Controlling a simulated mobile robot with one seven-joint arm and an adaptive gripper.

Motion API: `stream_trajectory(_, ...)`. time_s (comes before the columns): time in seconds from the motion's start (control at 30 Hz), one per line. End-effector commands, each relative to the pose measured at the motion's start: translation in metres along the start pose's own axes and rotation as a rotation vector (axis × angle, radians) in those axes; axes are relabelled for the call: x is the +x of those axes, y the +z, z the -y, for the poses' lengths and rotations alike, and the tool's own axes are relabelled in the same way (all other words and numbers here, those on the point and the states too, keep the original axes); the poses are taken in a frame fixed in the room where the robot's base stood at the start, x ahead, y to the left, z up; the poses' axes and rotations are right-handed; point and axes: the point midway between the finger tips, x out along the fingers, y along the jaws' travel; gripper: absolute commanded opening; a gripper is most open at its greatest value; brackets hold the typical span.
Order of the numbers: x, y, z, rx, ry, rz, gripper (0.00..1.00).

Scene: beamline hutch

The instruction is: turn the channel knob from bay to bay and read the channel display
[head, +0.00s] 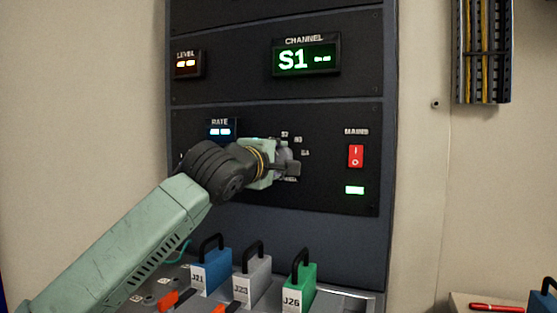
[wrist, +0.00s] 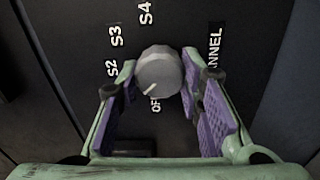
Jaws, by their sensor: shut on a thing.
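The channel knob (wrist: 159,72) is a grey round knob on the dark panel, seen in the wrist view. My gripper (head: 288,164) is at the panel, its two purple-padded fingers shut on the knob from both sides. The knob's white pointer line is toward the lower left, near the OFF label (wrist: 155,104). Labels S2, S3 and S4 (wrist: 146,12) show around it; no S1 label is visible. In the head view my gripper mostly covers the knob. The channel display (head: 306,57) above reads S1 in green, with a small, unclear green mark beside it.
Handled blocks in blue (head: 212,272), grey (head: 253,278) and green (head: 300,285) stand below. A red pen (head: 495,307) lies lower right.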

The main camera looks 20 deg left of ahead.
Motion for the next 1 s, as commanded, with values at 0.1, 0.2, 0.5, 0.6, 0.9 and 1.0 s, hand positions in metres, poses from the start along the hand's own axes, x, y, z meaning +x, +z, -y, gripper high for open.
stream_trajectory(0.1,0.0001,-0.0004,0.0005,0.008,-0.001,-0.001,0.06)
stream_trajectory(0.2,0.0001,-0.0004,0.0003,0.01,-0.001,-0.001,0.06)
stream_trajectory(0.5,0.0001,-0.0004,0.0003,0.009,-0.001,-0.001,0.38)
stream_trajectory(0.6,0.0001,-0.0003,0.0002,0.009,-0.001,-0.001,0.45)
stream_trajectory(0.9,0.0,-0.0001,0.0,0.009,0.0,0.0,0.54)
stream_trajectory(1.0,-0.0002,-0.0001,0.0,0.009,0.0,0.0,0.54)
